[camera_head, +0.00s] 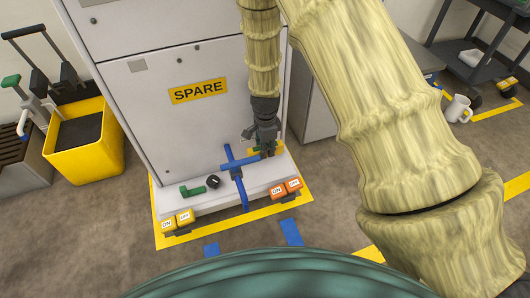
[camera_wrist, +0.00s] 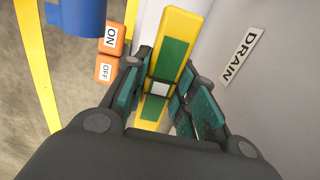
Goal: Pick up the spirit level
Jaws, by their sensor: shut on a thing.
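The spirit level (camera_wrist: 180,28) is a yellow bar with green panels and a pale vial in its middle. In the wrist view it runs lengthwise between the two fingers of my gripper (camera_wrist: 160,98), which are shut on it. In the head view my gripper (camera_head: 266,152) points down in front of the white cabinet, above its base ledge. Only small yellow bits of the level (camera_head: 279,147) show there; the rest is hidden by the gripper. I cannot tell whether the level touches the ledge.
The cabinet (camera_head: 140,105) bears a SPARE label. A yellow bucket (camera_head: 88,165) stands left.

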